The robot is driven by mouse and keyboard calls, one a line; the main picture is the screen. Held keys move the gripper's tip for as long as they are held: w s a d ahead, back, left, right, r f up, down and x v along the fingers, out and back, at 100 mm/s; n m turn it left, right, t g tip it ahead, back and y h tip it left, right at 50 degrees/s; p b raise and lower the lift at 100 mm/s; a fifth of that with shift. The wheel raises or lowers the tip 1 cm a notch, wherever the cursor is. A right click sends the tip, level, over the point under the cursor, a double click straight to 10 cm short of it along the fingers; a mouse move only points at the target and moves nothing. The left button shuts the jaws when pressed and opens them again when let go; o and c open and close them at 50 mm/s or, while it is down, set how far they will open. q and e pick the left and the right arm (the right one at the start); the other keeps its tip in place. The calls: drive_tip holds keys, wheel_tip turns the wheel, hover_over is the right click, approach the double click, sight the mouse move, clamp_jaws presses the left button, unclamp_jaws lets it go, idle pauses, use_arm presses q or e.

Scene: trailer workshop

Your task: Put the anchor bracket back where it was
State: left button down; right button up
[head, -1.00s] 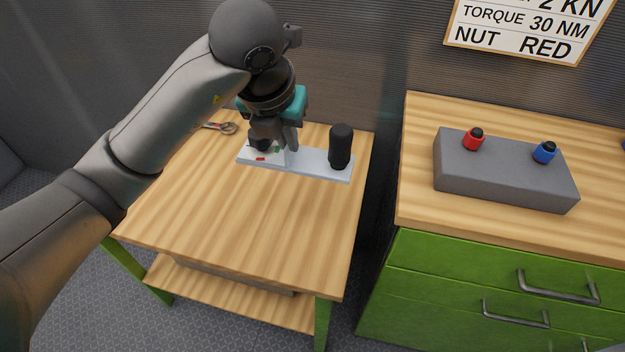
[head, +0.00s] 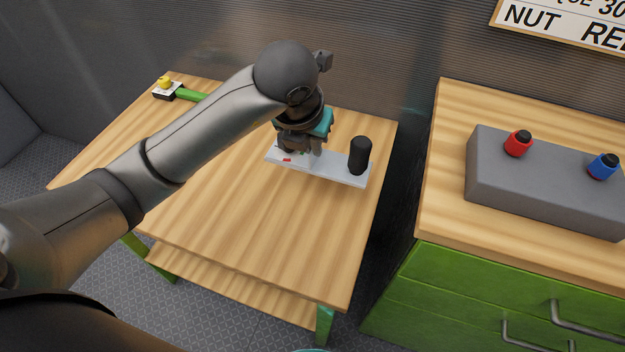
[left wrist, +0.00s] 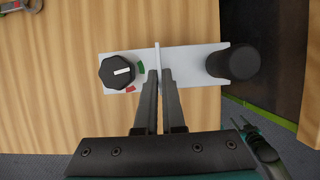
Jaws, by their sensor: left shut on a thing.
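The anchor bracket is a pale grey plate (head: 333,173) with a black cylinder at its right end and an upright fin near its middle. In the left wrist view the plate (left wrist: 190,56) also shows a black knob with a white line, beside green and red marks. My left gripper (left wrist: 160,72) is shut on the upright fin; in the head view it (head: 301,150) covers the left part of the bracket. The bracket looks flat on or just above the wooden table. My right gripper (left wrist: 241,124) seems to show small at the left wrist view's lower right; its jaws are unclear.
The wooden table (head: 230,220) is clear in front of the bracket.

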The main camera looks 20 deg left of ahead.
sight(313, 163)
use_arm(q)
wheel_tip(313, 163, down, 4)
drive_tip(key=shift+f+b, duration=0.15)
drive_tip(key=shift+b, duration=0.45)
drive_tip(key=shift+f+b, duration=0.65)
drive_tip(key=shift+f, duration=1.75)
use_arm(e)
drive_tip(key=w+a+r, duration=0.3)
drive_tip(key=w, duration=0.1)
drive_tip(key=shift+w+a+r, duration=0.3)
drive_tip(key=shift+a, duration=0.05)
use_arm(q)
drive_tip(key=c, duration=1)
unclamp_jaws()
drive_tip(key=shift+r, duration=0.1)
use_arm(e)
drive_tip(key=shift+w+r, duration=0.1)
